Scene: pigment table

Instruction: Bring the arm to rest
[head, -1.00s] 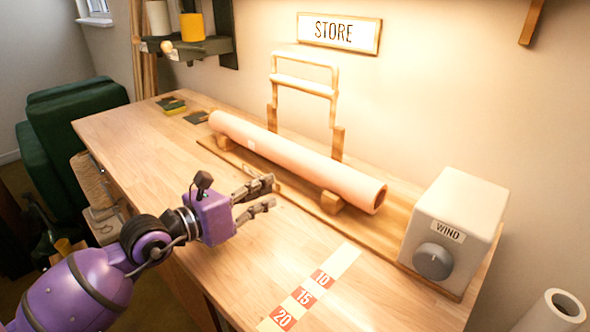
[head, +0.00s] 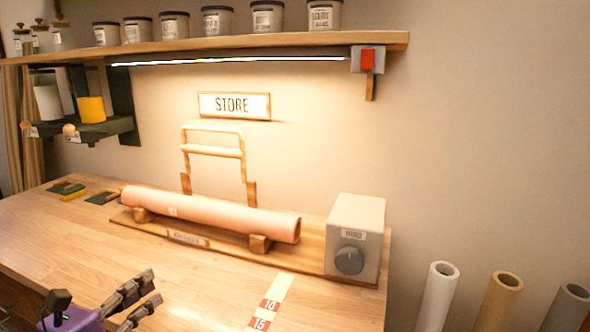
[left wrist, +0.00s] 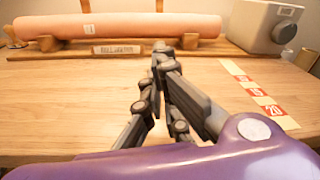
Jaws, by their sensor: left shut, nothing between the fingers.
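My left gripper (head: 137,300) is at the bottom left of the head view, over the front part of the wooden table (head: 40,235). Its grey fingers also show in the left wrist view (left wrist: 162,65), where they come together at the tips with nothing between them. The fingers are apart from the pink roll (head: 215,212), which lies on a wooden cradle behind them. The rest of the left arm is mostly cut off by the frame. My right gripper is in neither view.
A white box with a dial (head: 355,240) stands at the cradle's right end. A numbered red and white strip (head: 270,303) lies on the table. A shelf of jars (head: 230,44) with a red switch (head: 367,60) hangs above. Several upright rolls (head: 438,295) stand at right. The table front is clear.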

